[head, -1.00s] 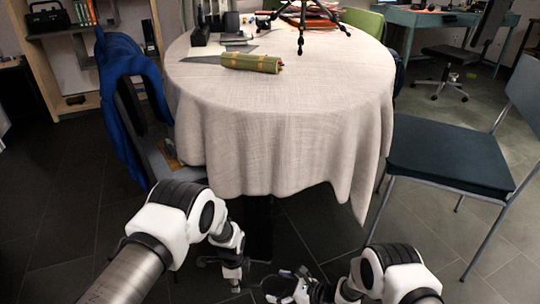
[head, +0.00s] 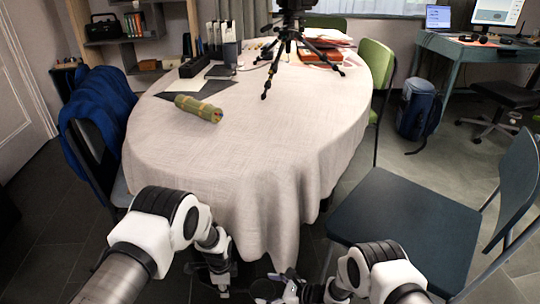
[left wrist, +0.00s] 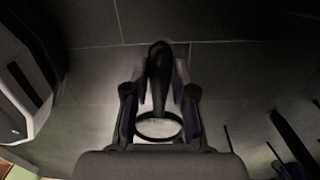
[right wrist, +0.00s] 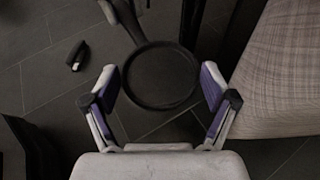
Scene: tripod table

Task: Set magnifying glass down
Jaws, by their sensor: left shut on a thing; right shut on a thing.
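My left gripper (head: 222,282) is low in front of the table (head: 245,150), below the tabletop. In the left wrist view it is shut on the magnifying glass, whose dark handle (left wrist: 160,75) stands between the fingers with the round lens (left wrist: 159,126) at its lower end. My right gripper (head: 278,286) is to the right, also low. In the right wrist view it is shut on a round, dark-rimmed thing (right wrist: 162,104); I cannot tell exactly what it is. The two grippers are apart.
A green roll (head: 198,108), a dark sheet (head: 197,87) and a black tripod (head: 287,42) stand or lie on the far half of the tabletop. Its near half is bare. A blue chair (head: 400,225) stands right; a jacket-covered chair (head: 98,120) stands left.

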